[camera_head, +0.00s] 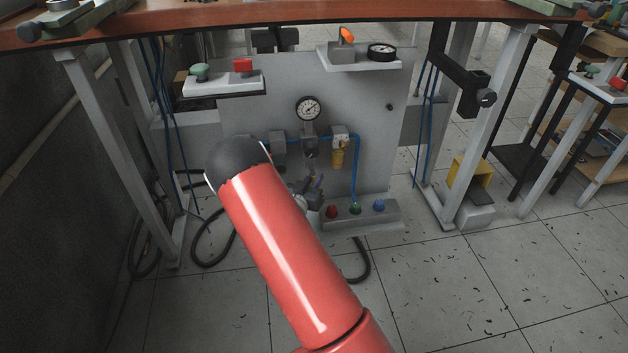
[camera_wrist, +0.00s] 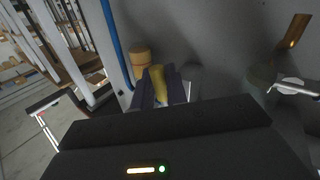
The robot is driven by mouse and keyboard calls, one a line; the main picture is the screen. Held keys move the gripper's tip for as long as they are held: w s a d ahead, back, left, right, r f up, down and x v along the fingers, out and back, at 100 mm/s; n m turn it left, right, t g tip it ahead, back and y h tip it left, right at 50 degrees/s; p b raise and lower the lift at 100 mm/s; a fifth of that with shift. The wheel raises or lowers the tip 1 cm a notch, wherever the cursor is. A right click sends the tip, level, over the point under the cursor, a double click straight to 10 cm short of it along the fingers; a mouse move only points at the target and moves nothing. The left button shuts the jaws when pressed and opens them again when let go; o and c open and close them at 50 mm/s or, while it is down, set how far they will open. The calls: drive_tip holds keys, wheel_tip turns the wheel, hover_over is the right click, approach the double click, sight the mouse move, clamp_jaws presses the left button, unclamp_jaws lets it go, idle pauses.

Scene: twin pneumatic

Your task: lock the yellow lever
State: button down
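The yellow lever (camera_wrist: 158,82) shows in the wrist view, standing between the two dark purple fingers of my gripper (camera_wrist: 163,90). The fingers lie close on both sides of it; whether they touch it is too dark and small to tell. In the head view my gripper (camera_head: 316,184) is low in front of the grey panel, largely hidden behind my red arm. I cannot make out the lever there. A yellow cylinder (camera_wrist: 140,57) stands just behind the lever in the wrist view; a yellow part (camera_head: 338,155) hangs on the panel in the head view.
A pressure gauge (camera_head: 308,109) and blue hose (camera_head: 358,165) are on the panel (camera_head: 375,100). A box with red, green and blue buttons (camera_head: 355,209) sits low at right. Shelves with buttons (camera_head: 225,88) and a black dial (camera_head: 382,52) stick out above. Table legs stand on both sides.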

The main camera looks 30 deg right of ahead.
drive_tip(key=shift+a+f+m+b, duration=0.15)
drive_tip(key=shift+m+b, duration=0.25)
drive_tip(key=shift+b, duration=0.15)
drive_tip(key=shift+w+a+m+g+y+b, duration=0.1)
drive_tip(key=shift+a+m+g+y+b, duration=0.1)
drive_tip(key=shift+m+g+y+b, duration=0.25)
drive_tip(key=c, duration=1.5)
unclamp_jaws()
drive_tip(key=shift+o, duration=0.2)
drive_tip(key=v, duration=0.8)
